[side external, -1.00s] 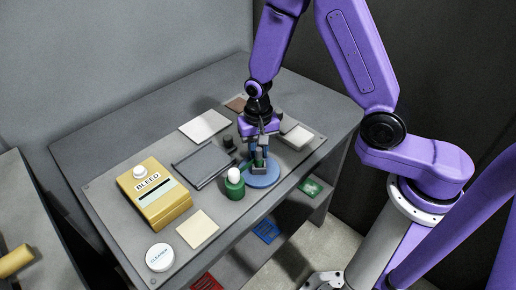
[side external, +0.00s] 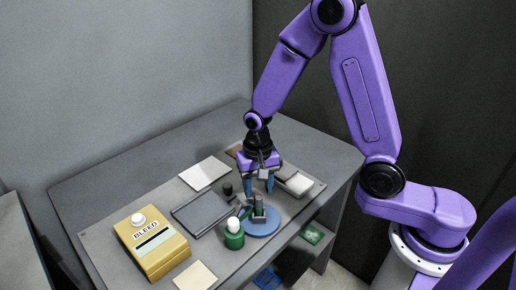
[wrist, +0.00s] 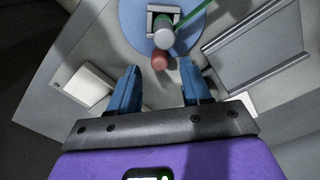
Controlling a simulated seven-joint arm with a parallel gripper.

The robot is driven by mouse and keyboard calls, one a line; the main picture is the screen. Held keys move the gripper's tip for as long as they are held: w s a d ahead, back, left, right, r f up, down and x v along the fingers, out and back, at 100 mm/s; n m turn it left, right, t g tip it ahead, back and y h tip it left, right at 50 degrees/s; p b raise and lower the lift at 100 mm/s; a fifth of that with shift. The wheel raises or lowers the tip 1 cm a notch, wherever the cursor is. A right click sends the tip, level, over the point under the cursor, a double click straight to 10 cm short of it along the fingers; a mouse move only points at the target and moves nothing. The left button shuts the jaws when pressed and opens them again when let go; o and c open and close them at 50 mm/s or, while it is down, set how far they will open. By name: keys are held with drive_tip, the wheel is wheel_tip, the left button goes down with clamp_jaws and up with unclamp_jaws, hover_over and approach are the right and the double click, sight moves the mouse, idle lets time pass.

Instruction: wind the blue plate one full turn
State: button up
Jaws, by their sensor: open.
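The blue plate (side external: 264,227) is a flat round disc on the grey panel, and part of it shows at the top of the wrist view (wrist: 133,22). An upright dark grey post (side external: 259,207) stands on it; in the wrist view a grey cylinder (wrist: 164,34) and a short red cylinder (wrist: 160,60) show there. A thin green strip (wrist: 203,16) runs across the plate. My gripper (side external: 259,191) is open and empty, above and behind the post. In the wrist view my gripper's blue fingers (wrist: 158,88) are apart, with the cylinders ahead of them.
A green holder with a white ball (side external: 234,234) stands close left of the plate. A grey tray (side external: 203,213), a yellow BLEED box (side external: 151,248) and a white pad (side external: 205,173) lie further left. A pale block (side external: 298,184) sits right of my gripper.

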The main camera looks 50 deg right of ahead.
wheel_tip(320, 180, up, 13)
idle(0.4)
drive_tip(key=s+d+n, duration=0.2)
drive_tip(key=s+n, duration=0.7)
drive_tip(key=s, duration=0.2)
drive_tip(key=s+d+n, duration=0.3)
drive_tip(key=s+n, duration=0.6)
drive_tip(key=s, duration=0.2)
drive_tip(key=shift+s+f, duration=0.4)
drive_tip(key=shift+f, duration=0.05)
drive_tip(key=shift+d, duration=0.1)
idle(1.3)
